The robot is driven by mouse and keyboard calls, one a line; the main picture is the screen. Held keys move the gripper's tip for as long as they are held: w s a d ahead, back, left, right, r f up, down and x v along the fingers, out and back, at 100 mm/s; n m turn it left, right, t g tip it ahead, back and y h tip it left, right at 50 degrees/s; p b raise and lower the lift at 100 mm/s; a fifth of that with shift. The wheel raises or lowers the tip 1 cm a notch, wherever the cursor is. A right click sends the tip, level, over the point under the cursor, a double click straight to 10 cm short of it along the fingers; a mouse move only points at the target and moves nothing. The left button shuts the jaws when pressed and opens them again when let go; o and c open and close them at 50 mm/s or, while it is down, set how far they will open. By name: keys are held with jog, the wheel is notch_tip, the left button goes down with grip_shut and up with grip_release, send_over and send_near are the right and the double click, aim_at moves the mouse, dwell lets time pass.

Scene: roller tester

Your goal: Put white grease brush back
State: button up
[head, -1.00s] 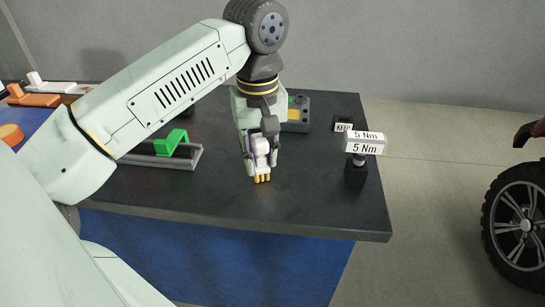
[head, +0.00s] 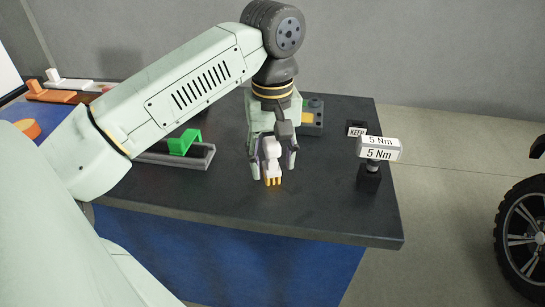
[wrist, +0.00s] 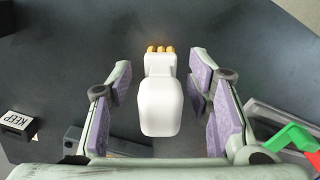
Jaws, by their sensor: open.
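The white grease brush (head: 272,160) has a broad white handle and yellow bristles. It is at the dark table's front middle, bristles toward the front edge. In the wrist view the brush (wrist: 160,105) lies between the two purple-padded fingers, with a gap on each side. My gripper (head: 273,168) is open around it and, in the wrist view, the gripper (wrist: 158,85) does not touch it. Whether the brush rests fully on the tabletop is hard to tell. At the far left back are a white holder-like piece (head: 80,84) and an orange one (head: 50,96).
A green clip-like part (head: 184,143) sits on a grey rail (head: 200,158) left of my gripper. A white 5 Nm block (head: 379,148) stands on a black post at the right. A KEEP block (head: 356,129) and a grey box with a yellow panel (head: 312,117) are behind.

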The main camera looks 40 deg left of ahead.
notch_tip(320, 180, up, 12)
jog(key=p, duration=0.9)
jog(key=shift+r, duration=0.2)
